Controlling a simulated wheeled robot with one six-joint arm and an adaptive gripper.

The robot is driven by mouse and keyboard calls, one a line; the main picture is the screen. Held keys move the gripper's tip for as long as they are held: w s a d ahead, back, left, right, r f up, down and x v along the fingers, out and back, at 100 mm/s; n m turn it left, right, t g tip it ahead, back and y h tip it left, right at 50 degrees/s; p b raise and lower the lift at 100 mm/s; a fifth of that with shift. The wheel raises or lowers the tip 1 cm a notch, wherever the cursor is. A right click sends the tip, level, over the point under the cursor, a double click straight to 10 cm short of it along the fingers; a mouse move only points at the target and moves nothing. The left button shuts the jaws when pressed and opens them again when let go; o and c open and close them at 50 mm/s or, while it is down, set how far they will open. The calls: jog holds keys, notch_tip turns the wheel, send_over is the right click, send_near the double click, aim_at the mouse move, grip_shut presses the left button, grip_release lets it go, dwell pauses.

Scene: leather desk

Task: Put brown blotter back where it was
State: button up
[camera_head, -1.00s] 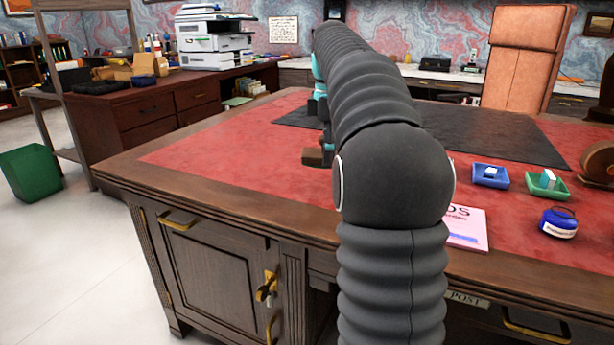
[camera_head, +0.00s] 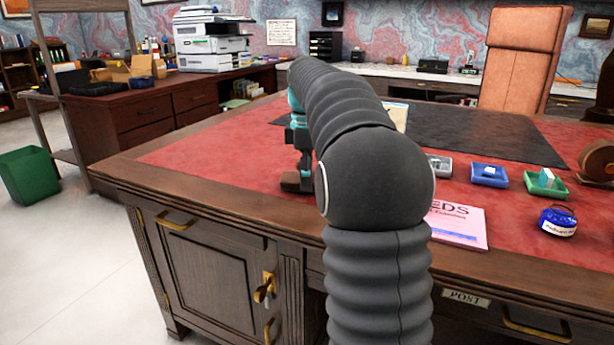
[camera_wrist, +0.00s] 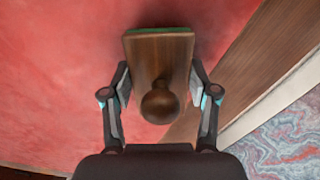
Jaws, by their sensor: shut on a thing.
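The brown blotter (camera_wrist: 159,52) is a wooden block with a round knob on top and a thin green edge at its far side. In the wrist view my gripper (camera_wrist: 159,84) is shut on it, one finger at each side. In the head view the blotter (camera_head: 293,182) shows low at the left front of the red leather desk top, under my gripper (camera_head: 303,168). My arm hides part of the view. Whether the blotter touches the leather, I cannot tell.
A pink booklet (camera_head: 460,224) lies by the front edge. Right of my arm are a grey tray (camera_head: 440,166), a blue tray (camera_head: 489,175), a green tray (camera_head: 545,184) and a blue ink pot (camera_head: 558,221). A dark desk mat (camera_head: 480,135) lies behind. The red leather (camera_head: 215,158) at left is clear.

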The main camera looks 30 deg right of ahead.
jog(key=shift+f, duration=0.1)
jog(key=o, duration=1)
notch_tip(320, 180, up, 12)
jog(key=shift+p, duration=0.45)
